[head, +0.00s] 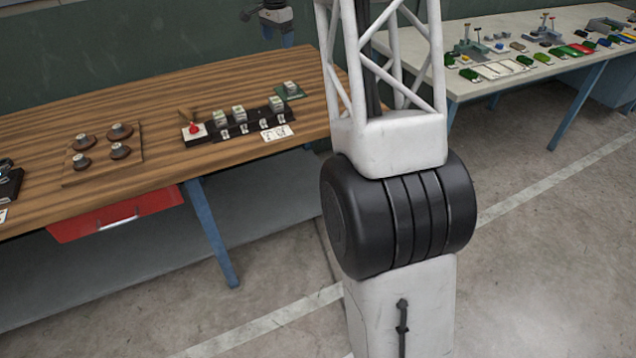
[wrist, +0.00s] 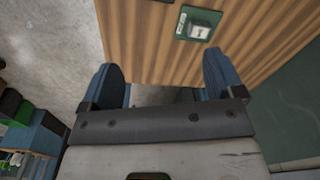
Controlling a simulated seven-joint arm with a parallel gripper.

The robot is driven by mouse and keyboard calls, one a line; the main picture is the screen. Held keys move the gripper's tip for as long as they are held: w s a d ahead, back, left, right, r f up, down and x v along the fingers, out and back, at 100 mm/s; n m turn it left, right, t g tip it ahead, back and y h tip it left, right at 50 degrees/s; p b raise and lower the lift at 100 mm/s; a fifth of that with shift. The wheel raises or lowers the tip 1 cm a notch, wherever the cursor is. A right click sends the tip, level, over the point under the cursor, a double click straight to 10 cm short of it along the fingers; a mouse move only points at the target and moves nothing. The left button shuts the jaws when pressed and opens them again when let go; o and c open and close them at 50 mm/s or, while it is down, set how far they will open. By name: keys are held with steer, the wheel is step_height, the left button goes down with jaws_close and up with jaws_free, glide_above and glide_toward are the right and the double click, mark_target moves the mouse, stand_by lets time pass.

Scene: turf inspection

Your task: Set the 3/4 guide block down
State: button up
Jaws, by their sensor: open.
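A small light grey block stands on a green pad (head: 300,95) at the right end of the wooden bench; the block (head: 291,87) also shows in the wrist view (wrist: 200,31), on the pad. Its marking is too small to read, so I cannot confirm it is the 3/4 guide block. Similar blocks (head: 239,113) stand in a dark rack (head: 257,121) left of the pad, with a gap between two of them. My gripper (head: 278,35) is above and beyond the bench's far edge in the head view. In the wrist view its blue fingers (wrist: 162,80) are spread and empty, apart from the block.
A red button (head: 194,128) is at the rack's left end, white cards (head: 277,133) in front. A wooden board (head: 103,153) with several round knobs lies further left. A red drawer (head: 116,214) hangs below. Another table (head: 480,90) with many small items stands right.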

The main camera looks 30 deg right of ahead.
steer(key=s+a+r+n, duration=0.2)
steer(key=s+a+r, duration=0.15)
steer(key=s, duration=0.75)
steer(key=s+a+r+n+t, duration=0.1)
steer(key=s+a+r+n, duration=0.25)
steer(key=s, duration=0.65)
steer(key=s+a+r+n, duration=0.2)
steer(key=s+a, duration=0.3)
steer(key=s, duration=0.6)
steer(key=s+a+f+n, duration=0.1)
steer(key=s+f+n, duration=0.1)
steer(key=s, duration=0.8)
steer(key=s+a+f+n, duration=0.2)
steer(key=s+f, duration=0.2)
steer(key=s, duration=0.6)
steer(key=s+a+f+n+t, duration=0.1)
steer(key=s+a+f+n, duration=0.1)
steer(key=s, duration=0.9)
steer(key=shift+f, duration=0.4)
